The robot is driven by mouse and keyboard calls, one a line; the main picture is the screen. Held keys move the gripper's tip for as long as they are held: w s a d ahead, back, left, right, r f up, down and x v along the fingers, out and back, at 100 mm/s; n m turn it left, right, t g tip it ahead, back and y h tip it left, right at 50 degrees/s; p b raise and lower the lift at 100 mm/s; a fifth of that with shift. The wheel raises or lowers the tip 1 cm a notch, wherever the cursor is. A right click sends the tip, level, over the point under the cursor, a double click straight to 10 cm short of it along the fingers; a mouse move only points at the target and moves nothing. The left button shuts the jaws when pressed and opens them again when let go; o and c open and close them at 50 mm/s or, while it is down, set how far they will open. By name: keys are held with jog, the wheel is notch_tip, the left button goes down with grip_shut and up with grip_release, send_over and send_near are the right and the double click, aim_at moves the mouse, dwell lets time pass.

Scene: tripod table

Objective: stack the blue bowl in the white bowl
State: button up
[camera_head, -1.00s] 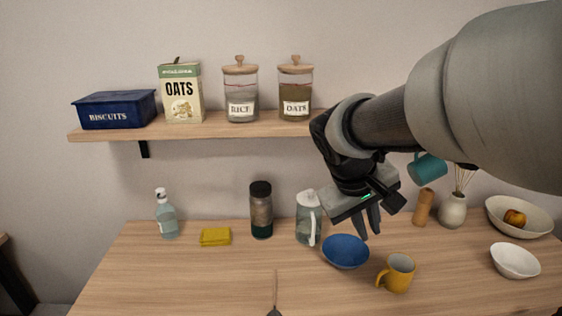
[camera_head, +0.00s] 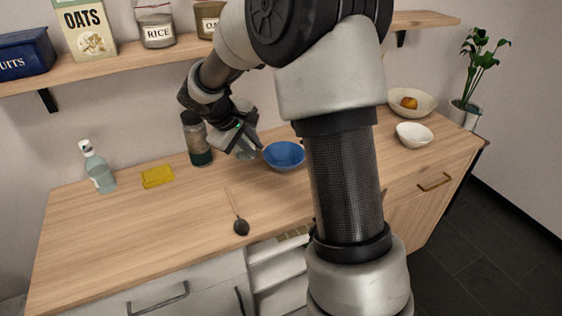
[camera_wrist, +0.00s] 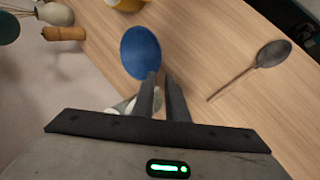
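The blue bowl (camera_head: 284,157) stands upright and empty on the wooden counter, right of my gripper (camera_head: 257,150). In the wrist view the blue bowl (camera_wrist: 139,50) lies just beyond the fingertips, and one tip overlaps its near edge in the picture. I cannot tell whether they touch. A gap shows between the two fingers (camera_wrist: 161,78), with nothing held between them. The white bowl (camera_head: 414,136) stands empty on the counter's right part, and the wrist view does not show it.
A larger bowl with fruit (camera_head: 424,101) stands behind the white bowl. A dark jar (camera_head: 197,140) stands left of my gripper, and a glass pitcher is mostly hidden behind it. A dark spoon (camera_head: 240,226) lies in front. A yellow mug (camera_wrist: 126,4) shows in the wrist view.

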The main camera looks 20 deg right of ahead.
aim_at(274, 166)
jog(key=b+x, duration=0.1)
jog(key=x, duration=0.8)
jog(key=shift+s+d+x, duration=0.15)
jog(key=shift+x, duration=1.2)
jog(key=shift+s+d+x, duration=0.1)
jog(key=shift+x, duration=1.25)
jog(key=shift+r, duration=0.15)
jog(key=shift+c, duration=0.5)
grip_shut()
